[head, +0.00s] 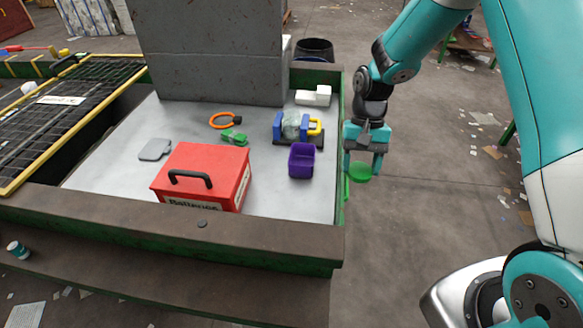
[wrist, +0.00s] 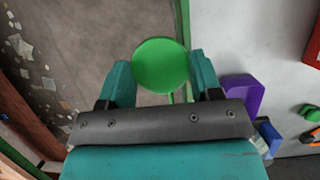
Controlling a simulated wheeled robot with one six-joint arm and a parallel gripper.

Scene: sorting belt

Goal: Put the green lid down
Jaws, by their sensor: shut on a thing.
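The green lid (head: 361,173) is a round disc. My gripper (head: 364,168) is shut on it beside the right edge of the sorting table, over the floor side. In the wrist view the lid (wrist: 160,65) shows between the two teal fingers of my gripper (wrist: 161,82), with its flat face towards the camera. A thin green strip shows just below the lid there; I cannot tell whether it is part of it.
On the grey table top (head: 115,165) stand a red batteries box (head: 205,170), a purple bin (head: 302,160), a blue holder (head: 278,127), an orange ring (head: 217,121) and a small green object (head: 233,137). A grey pillar (head: 215,50) rises behind.

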